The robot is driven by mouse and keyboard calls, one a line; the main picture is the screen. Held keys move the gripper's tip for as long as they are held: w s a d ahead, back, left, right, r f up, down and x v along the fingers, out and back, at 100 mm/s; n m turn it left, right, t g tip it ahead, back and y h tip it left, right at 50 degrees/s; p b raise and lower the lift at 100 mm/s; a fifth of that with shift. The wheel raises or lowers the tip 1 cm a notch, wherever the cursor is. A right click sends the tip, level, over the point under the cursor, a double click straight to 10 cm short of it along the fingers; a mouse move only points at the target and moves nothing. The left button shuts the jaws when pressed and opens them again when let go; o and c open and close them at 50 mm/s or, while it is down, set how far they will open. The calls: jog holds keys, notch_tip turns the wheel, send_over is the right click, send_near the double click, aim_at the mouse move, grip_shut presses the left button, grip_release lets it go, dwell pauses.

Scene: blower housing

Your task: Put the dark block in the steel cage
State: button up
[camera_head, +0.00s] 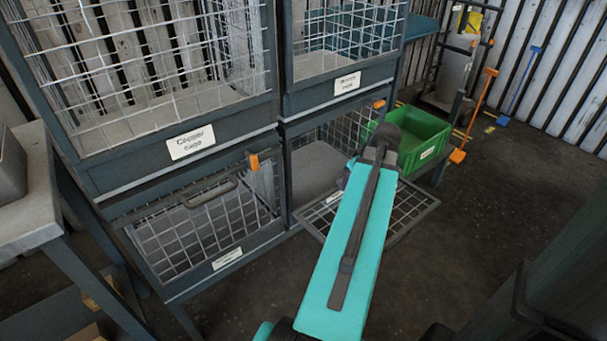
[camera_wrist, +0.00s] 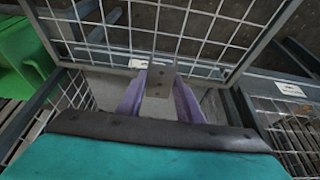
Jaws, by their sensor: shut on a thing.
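My gripper (camera_wrist: 158,90), with purple fingers, is shut on a dark grey-brown block (camera_wrist: 160,76) in the wrist view. Below them is the grey floor of a cage (camera_wrist: 108,86). In the head view my teal arm reaches to the lower right cage (camera_head: 316,168), whose mesh door (camera_head: 408,222) is folded down and open. The open door also shows in the wrist view (camera_wrist: 222,28). I cannot read this cage's label, so I cannot tell if it is the steel cage.
The upper left cage (camera_head: 190,143) is labelled "Copper cage". The lower left cage (camera_head: 205,232) and upper right cage (camera_head: 348,85) have mesh fronts. A green bin (camera_head: 425,140) stands right of the open cage. A grey table (camera_head: 30,190) is at left.

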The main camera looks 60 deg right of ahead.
aim_at(342, 178)
jog(key=shift+d, duration=0.1)
dwell(0.3)
jog(key=shift+w+d+f+t+h+b, duration=0.15)
jog(key=shift+w+d+f+t+b, duration=0.15)
jog(key=shift+w+t, duration=0.35)
jog(key=shift+w+d+f+t+h+b, duration=0.2)
jog(key=shift+w+f+t+b, duration=0.25)
jog(key=shift+w, duration=0.35)
jog(key=shift+w+d+f+t+h+b, duration=0.2)
jog(key=shift+w+f+t+b, duration=0.25)
jog(key=shift+w, duration=0.3)
jog(key=w+d+b, duration=0.1)
jog(key=w+d, duration=0.2)
jog(key=w, duration=0.5)
jog(key=w+d+b, duration=0.1)
jog(key=w+d, duration=0.1)
jog(key=w, duration=0.5)
jog(key=w+f, duration=0.1)
jog(key=f, duration=0.1)
jog(key=f+b, duration=0.1)
jog(key=f, duration=0.1)
jog(key=w+f+b, duration=0.1)
jog(key=f, duration=0.2)
jog(key=shift+w+d, duration=0.35)
jog(key=shift+f, duration=0.2)
jog(key=shift+w+f, duration=0.1)
